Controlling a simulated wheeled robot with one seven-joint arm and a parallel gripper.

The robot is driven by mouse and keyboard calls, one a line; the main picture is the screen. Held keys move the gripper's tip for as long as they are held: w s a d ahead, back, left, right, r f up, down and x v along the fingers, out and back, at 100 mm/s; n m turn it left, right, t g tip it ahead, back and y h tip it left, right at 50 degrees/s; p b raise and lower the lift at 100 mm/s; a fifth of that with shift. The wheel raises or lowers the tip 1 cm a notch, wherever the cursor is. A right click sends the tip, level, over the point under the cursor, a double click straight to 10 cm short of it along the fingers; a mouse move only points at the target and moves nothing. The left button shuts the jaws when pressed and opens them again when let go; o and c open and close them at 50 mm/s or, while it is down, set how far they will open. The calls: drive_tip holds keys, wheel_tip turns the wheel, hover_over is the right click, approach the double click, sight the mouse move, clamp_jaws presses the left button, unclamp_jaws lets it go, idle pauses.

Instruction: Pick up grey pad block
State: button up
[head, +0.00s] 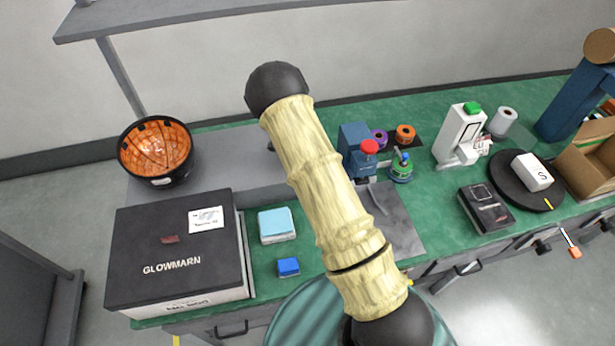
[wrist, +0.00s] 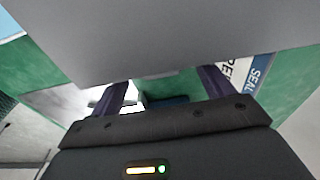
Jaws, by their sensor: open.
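I cannot pick out the grey pad block with certainty. A large plain grey surface (wrist: 170,40) fills the top of the wrist view, very close, and hides my fingertips; I cannot tell whether it is the block. My gripper (wrist: 162,92) is open, its two dark fingers apart on either side of a gap. Green table and a dark object show through the gap. In the head view my arm hides the gripper and the table behind it. A pad block with a light blue top (head: 274,224) lies left of my arm.
A small blue block (head: 288,267) lies nearby, right of the black GLOWMARN box (head: 165,255). An orange-lined bowl (head: 155,150) stands behind. Spools, a white device (head: 458,130), a black turntable (head: 505,190) and a cardboard box (head: 590,160) crowd the right.

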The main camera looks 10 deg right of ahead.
drive_tip(key=f, duration=0.2)
drive_tip(key=f+p, duration=0.1)
drive_tip(key=shift+d+f, duration=0.2)
drive_tip(key=shift+f, duration=0.2)
drive_tip(key=shift+s, duration=0.1)
drive_tip(key=shift+a, duration=0.15)
drive_tip(key=c, duration=1.1)
drive_tip(key=shift+r, duration=0.1)
wheel_tip(320, 180, up, 18)
drive_tip(key=b, duration=0.2)
drive_tip(key=shift+b, duration=0.35)
